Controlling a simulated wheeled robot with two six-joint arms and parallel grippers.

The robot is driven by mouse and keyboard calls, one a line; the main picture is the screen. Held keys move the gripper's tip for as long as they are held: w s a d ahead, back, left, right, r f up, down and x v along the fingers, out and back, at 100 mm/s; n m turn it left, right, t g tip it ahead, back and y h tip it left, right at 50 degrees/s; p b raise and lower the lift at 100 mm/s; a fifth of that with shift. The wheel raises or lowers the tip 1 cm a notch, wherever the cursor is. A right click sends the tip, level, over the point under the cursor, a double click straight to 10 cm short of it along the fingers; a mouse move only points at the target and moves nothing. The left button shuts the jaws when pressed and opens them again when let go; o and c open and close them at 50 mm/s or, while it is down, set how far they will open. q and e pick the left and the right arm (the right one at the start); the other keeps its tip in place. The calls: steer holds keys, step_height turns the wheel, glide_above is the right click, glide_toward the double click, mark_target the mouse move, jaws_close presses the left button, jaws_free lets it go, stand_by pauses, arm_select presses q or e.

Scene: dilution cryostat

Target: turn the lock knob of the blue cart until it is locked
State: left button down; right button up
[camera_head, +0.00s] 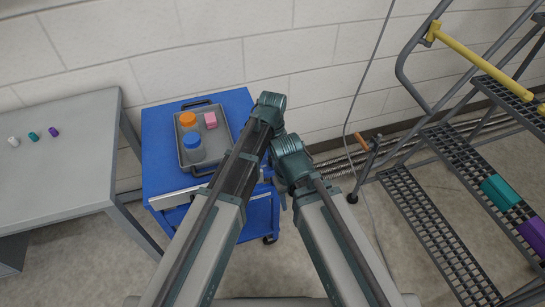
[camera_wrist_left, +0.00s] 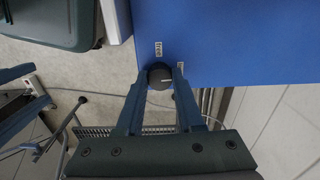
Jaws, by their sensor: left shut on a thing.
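The blue cart (camera_head: 160,150) stands against the wall in the head view, and its blue panel (camera_wrist_left: 240,40) fills the upper right of the left wrist view. The round dark lock knob (camera_wrist_left: 160,78) sits at the panel's lower edge, with a pale line on its face. Small pale labels stand above it (camera_wrist_left: 158,48) and to its right (camera_wrist_left: 181,68). My left gripper (camera_wrist_left: 160,72) is shut on the knob, one finger on each side. In the head view my arms hide the knob and the left fingertips.
A grey tray (camera_head: 183,160) on the cart holds an orange-lidded jar (camera_head: 187,120), a blue-lidded jar (camera_head: 193,145) and a pink block (camera_head: 210,120). A grey table (camera_head: 60,170) stands left.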

arm_select(q)
steer(key=shift+m, duration=0.4)
steer(key=c, duration=0.5)
jaws_free()
steer(key=shift+c, duration=0.2)
steer(key=shift+r, duration=0.1)
step_height(320, 180, up, 14)
steer(key=p, duration=1.3)
steer(key=shift+f+p, duration=0.2)
steer(key=shift+p, duration=0.2)
